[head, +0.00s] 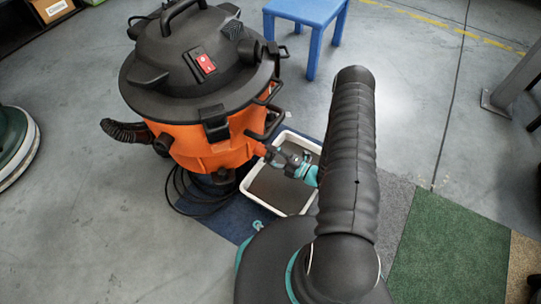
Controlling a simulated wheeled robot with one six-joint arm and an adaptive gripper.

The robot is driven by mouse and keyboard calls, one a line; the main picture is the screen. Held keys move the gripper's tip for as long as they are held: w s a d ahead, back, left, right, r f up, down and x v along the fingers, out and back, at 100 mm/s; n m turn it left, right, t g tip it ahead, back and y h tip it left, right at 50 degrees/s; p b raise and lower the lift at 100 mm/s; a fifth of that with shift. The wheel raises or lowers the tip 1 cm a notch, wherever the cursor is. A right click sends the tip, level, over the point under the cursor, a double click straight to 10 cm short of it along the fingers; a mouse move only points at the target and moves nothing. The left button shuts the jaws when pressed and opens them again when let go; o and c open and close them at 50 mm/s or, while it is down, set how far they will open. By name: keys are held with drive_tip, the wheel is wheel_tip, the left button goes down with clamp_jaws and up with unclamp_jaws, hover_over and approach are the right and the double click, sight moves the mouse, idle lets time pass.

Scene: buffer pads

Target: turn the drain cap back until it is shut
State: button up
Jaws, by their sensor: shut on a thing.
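The orange wet vacuum (215,145) with a black lid stands at the upper left of centre. The orange drain cap (262,149) sits low on its right side, small and partly covered by my fingers. My gripper (270,154) reaches in from the right and is shut on the drain cap. Whether the cap's seal is closed is too small to tell. A white tray (306,136) holding dark liquid lies below the cap and my gripper. My dark arm hides the tray's right part.
A blue stool (305,12) stands behind the vacuum. A black cord (178,200) loops on the floor at its left. Blue (225,222), grey and green (445,245) carpet tiles lie in front and right. A round green-and-white object (15,145) is at the left edge.

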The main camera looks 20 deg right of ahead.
drive_tip(key=shift+m, duration=1)
drive_tip(key=o, duration=1.2)
drive_tip(key=shift+v, duration=3.75)
